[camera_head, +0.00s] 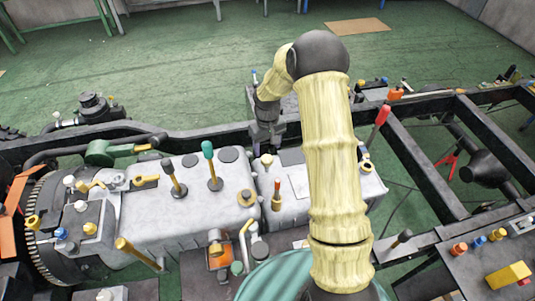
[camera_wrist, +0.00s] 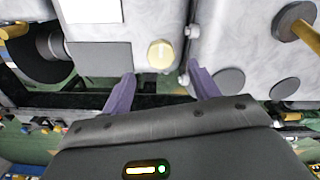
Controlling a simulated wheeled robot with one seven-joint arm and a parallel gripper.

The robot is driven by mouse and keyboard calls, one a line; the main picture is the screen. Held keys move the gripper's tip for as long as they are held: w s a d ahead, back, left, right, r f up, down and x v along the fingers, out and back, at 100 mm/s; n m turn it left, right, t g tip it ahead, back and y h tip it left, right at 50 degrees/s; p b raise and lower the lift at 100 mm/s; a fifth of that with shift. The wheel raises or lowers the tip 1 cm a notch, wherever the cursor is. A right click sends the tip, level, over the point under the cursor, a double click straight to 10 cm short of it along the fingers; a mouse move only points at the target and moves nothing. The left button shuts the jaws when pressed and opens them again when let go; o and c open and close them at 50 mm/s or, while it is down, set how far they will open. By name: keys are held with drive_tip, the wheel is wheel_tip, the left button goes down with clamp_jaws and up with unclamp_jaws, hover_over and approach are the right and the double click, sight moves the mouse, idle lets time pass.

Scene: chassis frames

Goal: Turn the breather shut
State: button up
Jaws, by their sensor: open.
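A small pale yellow knob (camera_head: 267,161), possibly the breather, stands on the grey casing (camera_head: 295,185) left of my forearm. In the wrist view it shows as a yellowish round cap (camera_wrist: 160,53) on the casing. My gripper (camera_head: 266,146) is behind the knob in the head view, pointing down. In the wrist view its two purple fingers are spread (camera_wrist: 162,82), with the cap ahead of them, between their lines and apart from both. My gripper is open and empty. My arm hides part of the casing on the right.
A red-handled lever (camera_head: 380,122) rises right of my arm, and a teal-knobbed lever (camera_head: 211,165) and a dark-knobbed lever (camera_head: 173,178) rise to the left. An orange-topped handle (camera_head: 277,195) stands in front of the knob. Dark frame rails (camera_head: 405,155) run behind and right.

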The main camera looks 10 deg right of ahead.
sight(267, 158)
drive_tip(key=shift+a+f+p, duration=0.1)
drive_tip(key=shift+f+p, duration=0.3)
drive_tip(key=shift+f, duration=2.35)
drive_tip(key=c, duration=1)
drive_tip(key=shift+o, duration=0.2)
